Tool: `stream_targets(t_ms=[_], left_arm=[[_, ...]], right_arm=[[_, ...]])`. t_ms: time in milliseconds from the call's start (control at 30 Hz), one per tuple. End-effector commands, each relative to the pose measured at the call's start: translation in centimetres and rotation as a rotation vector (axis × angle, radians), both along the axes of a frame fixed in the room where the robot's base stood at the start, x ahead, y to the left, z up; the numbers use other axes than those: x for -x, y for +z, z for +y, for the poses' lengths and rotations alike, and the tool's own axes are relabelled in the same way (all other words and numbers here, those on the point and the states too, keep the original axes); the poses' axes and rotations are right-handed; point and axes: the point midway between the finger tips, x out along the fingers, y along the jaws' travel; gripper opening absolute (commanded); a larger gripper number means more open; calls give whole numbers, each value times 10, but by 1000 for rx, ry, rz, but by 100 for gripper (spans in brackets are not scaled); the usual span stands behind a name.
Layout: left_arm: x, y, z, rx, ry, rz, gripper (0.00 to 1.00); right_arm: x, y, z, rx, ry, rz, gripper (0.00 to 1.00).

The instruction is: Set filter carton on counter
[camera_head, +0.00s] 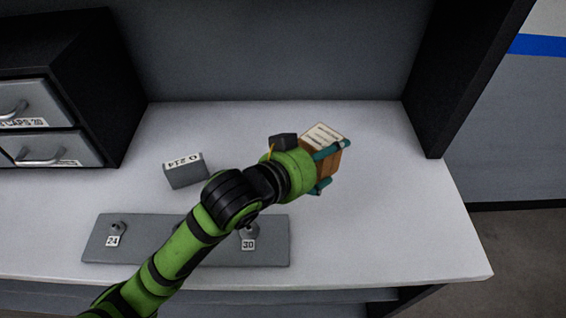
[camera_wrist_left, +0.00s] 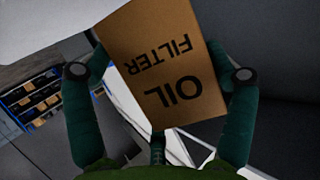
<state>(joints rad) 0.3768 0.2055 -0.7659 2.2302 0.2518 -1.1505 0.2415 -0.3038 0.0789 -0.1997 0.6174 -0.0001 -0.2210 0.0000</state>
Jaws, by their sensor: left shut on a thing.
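The filter carton (camera_head: 324,136) is a brown cardboard box with a pale label on top, over the right half of the counter. In the left wrist view the carton (camera_wrist_left: 163,65) shows "OIL FILTER" print, upside down. My left gripper (camera_head: 328,167) is shut on the carton, with its teal fingers on either side of it. In the wrist view the left gripper (camera_wrist_left: 155,75) grips the carton's two sides. The white counter (camera_head: 400,220) lies under the carton. I cannot tell whether the carton touches the counter. My right gripper is not in view.
A grey block labelled 0 214 (camera_head: 185,173) stands on the counter left of my arm. A grey plate (camera_head: 170,250) with tags 24 and 30 lies at the front. Grey drawers (camera_head: 45,117) stand at the back left. The counter's right part is clear.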

Motion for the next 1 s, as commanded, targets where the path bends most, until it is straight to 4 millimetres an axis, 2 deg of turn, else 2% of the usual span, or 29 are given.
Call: stream_targets(t_ms=[33, 200, 367, 500, 767, 1000], left_arm=[[-7, -7, 13, -4, 6, 0, 35], [-25, -28, 45, -3, 3, 0, 35], [-35, -40, 62, 1, 0, -3, 35], [-37, -47, 66, 4, -1, -2, 35], [-37, -80, 67, 4, -1, -2, 35], [-37, -83, 66, 4, -2, -6, 35]], right_arm=[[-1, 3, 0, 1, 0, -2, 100], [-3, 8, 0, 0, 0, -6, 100], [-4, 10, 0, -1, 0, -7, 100], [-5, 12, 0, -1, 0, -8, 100], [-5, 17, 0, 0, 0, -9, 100], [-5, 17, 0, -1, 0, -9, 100]])
